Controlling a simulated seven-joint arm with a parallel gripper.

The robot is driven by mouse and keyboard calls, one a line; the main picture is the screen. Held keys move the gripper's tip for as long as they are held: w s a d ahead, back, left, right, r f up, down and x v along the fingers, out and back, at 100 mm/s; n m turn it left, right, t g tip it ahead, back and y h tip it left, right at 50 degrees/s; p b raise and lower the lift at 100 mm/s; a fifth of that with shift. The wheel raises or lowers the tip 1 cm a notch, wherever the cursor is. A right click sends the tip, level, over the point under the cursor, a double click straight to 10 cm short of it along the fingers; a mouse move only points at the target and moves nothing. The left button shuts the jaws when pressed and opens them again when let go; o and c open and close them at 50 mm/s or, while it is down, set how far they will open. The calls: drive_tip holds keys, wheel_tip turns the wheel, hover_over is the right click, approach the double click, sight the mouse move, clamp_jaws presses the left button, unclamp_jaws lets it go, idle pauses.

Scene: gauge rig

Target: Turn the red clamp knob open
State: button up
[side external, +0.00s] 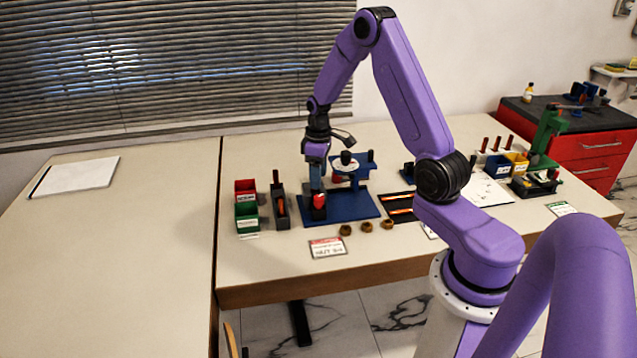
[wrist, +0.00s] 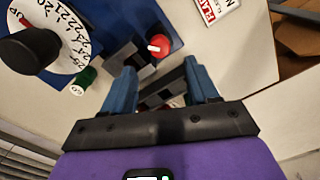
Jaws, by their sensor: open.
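The red clamp knob (side external: 319,202) sits low at the front left of the blue gauge base (side external: 350,211), beside a dark block. In the wrist view the knob (wrist: 158,45) is a red cap with a pale mark, just beyond the fingertips and roughly between them. My gripper (side external: 317,178) points down above the knob in the side view. In the wrist view its blue fingers (wrist: 163,80) are spread apart with nothing held between them. The white dial (wrist: 65,45) with black numbers shows at the left, partly covered by a black round part. I cannot tell the exact gap to the knob.
A red bin (side external: 246,188), a green bin (side external: 247,217) and a dark holder (side external: 279,207) stand left of the base. The left table is mostly clear.

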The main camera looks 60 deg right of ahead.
drive_tip(key=shift+r, duration=0.35)
drive_tip(key=r+m, duration=0.1)
drive_tip(key=m, duration=0.1)
wheel_tip(320, 180, up, 8)
drive_tip(key=m, duration=1.6)
hover_over(319, 198)
wheel_tip(319, 198, down, 17)
drive_tip(key=shift+d, duration=0.1)
drive_tip(key=shift+w, duration=0.1)
drive_tip(key=c, duration=1)
